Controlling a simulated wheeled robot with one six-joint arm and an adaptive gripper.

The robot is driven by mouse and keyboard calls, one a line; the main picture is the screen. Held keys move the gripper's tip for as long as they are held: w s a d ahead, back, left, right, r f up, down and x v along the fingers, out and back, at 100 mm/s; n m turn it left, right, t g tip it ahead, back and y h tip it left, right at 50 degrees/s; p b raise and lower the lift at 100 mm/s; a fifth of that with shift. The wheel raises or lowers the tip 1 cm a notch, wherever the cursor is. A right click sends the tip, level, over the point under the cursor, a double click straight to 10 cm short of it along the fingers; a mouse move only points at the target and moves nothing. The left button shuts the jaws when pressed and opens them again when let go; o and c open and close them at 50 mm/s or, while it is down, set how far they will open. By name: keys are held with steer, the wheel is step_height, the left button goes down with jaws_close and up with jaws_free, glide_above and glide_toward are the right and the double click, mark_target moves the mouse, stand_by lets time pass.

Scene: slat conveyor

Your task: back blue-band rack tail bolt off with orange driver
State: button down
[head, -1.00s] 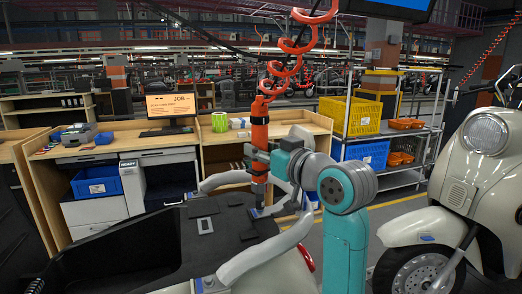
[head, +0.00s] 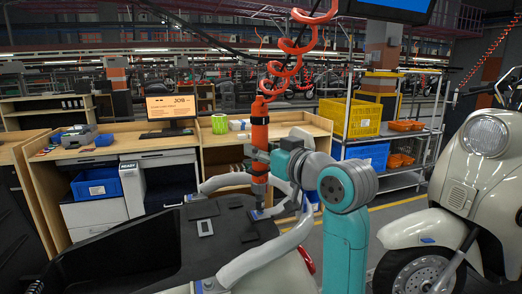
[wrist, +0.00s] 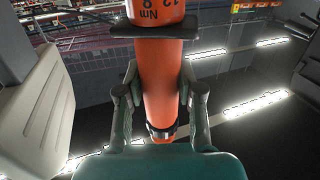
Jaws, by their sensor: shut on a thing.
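The orange driver (head: 260,133) hangs upright below a coiled orange hose. My gripper (head: 259,163) is shut around its body. In the wrist view the driver (wrist: 160,85) lies between the two fingers of my gripper (wrist: 158,105). The driver's lower end is over the far part of the pale grey rack (head: 262,257) on the dark scooter tail, close to a blue band (head: 257,214). Another blue band (head: 207,284) shows at the rack's near end. The bolt is hidden or too small to see, so contact with the tip cannot be told.
A cream scooter (head: 447,190) stands close on the right. Wooden workbenches (head: 120,148) with a monitor and a blue bin (head: 97,184) stand behind. A wire shelf holds a yellow crate (head: 350,117) and a blue crate (head: 367,154). Some floor is clear between the shelf and my arm.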

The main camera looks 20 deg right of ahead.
mark_target(265, 121)
steer(key=shift+r, duration=0.65)
stand_by(0.4)
steer(key=shift+r, duration=2.7)
